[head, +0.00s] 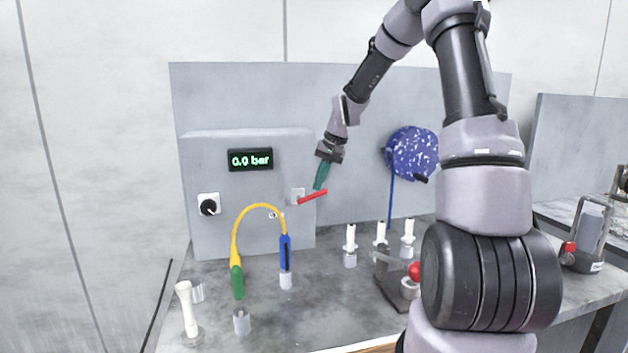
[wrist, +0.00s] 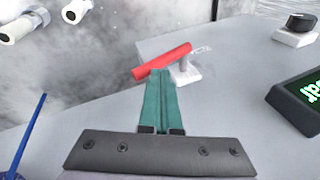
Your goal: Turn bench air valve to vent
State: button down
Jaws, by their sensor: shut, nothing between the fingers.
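The bench air valve has a red lever (head: 313,197) on a pale mount (head: 297,195) at the lower right of the grey panel box. In the head view the lever points right and slightly up. In the wrist view the red lever (wrist: 162,60) lies across the picture just past my fingertips, with its white mount (wrist: 186,73) to the right. My gripper (head: 318,188) has green fingers, pressed together and empty, right above the lever. In the wrist view the fingertips (wrist: 153,72) reach the lever's edge. I cannot tell whether they touch it.
A black knob (head: 208,206) is left of the valve. A yellow hose (head: 259,206) arches above the bench between green and blue fittings. White-topped posts (head: 350,240) stand to the right, below a blue speckled disc (head: 412,153).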

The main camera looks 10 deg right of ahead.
jog(key=shift+d+f, duration=0.2)
jog(key=shift+f, duration=0.2)
jog(key=shift+d+f, duration=0.45)
jog(key=shift+f, duration=0.1)
